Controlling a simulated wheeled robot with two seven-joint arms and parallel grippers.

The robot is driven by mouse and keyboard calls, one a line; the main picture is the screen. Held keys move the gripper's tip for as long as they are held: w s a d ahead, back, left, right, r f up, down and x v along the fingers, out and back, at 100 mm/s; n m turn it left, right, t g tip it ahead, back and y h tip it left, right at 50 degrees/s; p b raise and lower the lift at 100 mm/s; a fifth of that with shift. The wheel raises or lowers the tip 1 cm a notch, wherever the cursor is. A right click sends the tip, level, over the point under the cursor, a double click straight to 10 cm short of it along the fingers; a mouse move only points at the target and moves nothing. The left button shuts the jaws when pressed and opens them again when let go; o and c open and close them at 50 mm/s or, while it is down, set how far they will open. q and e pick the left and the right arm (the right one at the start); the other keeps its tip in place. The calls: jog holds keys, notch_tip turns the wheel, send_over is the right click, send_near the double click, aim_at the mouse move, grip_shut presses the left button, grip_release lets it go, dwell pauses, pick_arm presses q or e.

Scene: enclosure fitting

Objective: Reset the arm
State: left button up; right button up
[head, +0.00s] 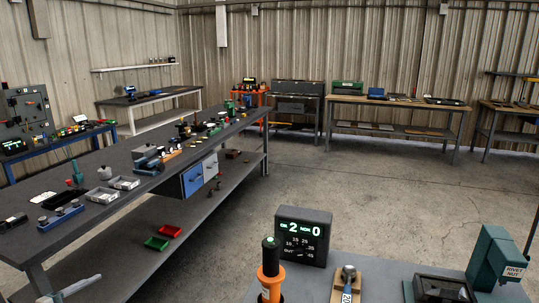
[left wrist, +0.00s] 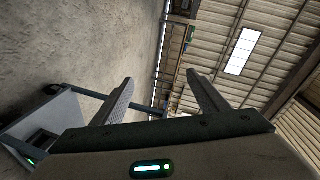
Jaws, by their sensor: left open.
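My left gripper (left wrist: 160,78) shows in the left wrist view with its two dark fingers spread apart. Nothing is between the fingers. Behind them are the concrete floor, the corrugated wall and the roof, all tilted, so the wrist is turned on its side.
A long dark bench (head: 110,165) with several parts runs along the left. In front stands a grey worktop (head: 390,275) with a counter display (head: 303,236), an orange-and-black tool (head: 270,275) and a teal rivet nut device (head: 495,258). Open floor (head: 370,180) lies between the benches.

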pick_arm(q)
jog(key=s+a+f+n+g+y, duration=0.2)
jog(key=s+a+f+n+y, duration=0.45)
jog(key=s+a+f, duration=0.9)
jog(key=s+a+f+n+g+y, duration=0.2)
jog(key=s+a+f, duration=0.25)
jog(key=s, duration=0.35)
jog(key=s+a+f+n+g+y, duration=0.1)
jog(key=s+a+f+g+y, duration=0.1)
jog(key=s+a+f, duration=0.35)
jog(key=s+a+f+n+g+y, duration=0.2)
jog(key=s+a, duration=0.4)
jog(key=s, duration=0.5)
jog(key=s+d+f+n+h, duration=0.1)
jog(key=s+d+f, duration=0.1)
jog(key=d+f, duration=0.6)
jog(key=s+d+f+n+g+h, duration=0.15)
jog(key=d+f, duration=0.35)
jog(key=d, duration=0.8)
jog(key=s+d+f+t+h, duration=0.1)
jog(key=s+d+f, duration=0.1)
jog(key=d+f, duration=0.6)
jog(key=s+d+f+n+h, duration=0.1)
jog(key=d+h, duration=0.1)
jog(key=d, duration=1.5)
jog(key=s+d+f+n+h, duration=0.1)
jog(key=d, duration=1.7)
jog(key=shift+d+f+n+h, duration=0.2)
jog(key=shift+f+n+h, duration=0.1)
jog(key=shift+f+h, duration=0.1)
